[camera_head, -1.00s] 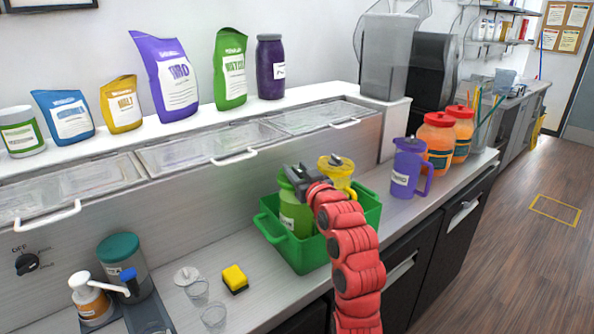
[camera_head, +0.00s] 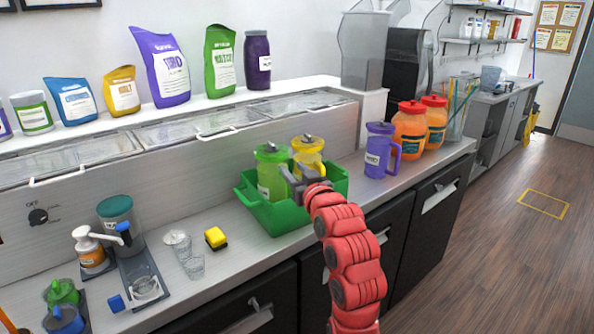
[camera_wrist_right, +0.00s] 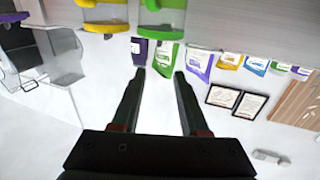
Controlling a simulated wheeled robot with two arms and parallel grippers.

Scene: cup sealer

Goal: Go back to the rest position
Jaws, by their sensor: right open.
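My right gripper (camera_head: 296,176) is at the front of the green bin (camera_head: 285,222), close to the green jug (camera_head: 268,178) and the yellow jug (camera_head: 307,155) standing in it. Whether it touches the bin or a jug is hard to tell in the head view. In the right wrist view its two fingers (camera_wrist_right: 160,76) are spread apart with nothing between them. That view is upside down, with parts of the green jug (camera_wrist_right: 162,18) and yellow jug (camera_wrist_right: 103,14) at its top edge. My left gripper is out of view.
A purple pitcher (camera_head: 380,155) and orange jars (camera_head: 411,128) stand right of the bin. A yellow sponge (camera_head: 215,238), clear cups (camera_head: 193,266) and a pump bottle (camera_head: 89,252) are on the left counter. Floor (camera_head: 480,270) is free at right.

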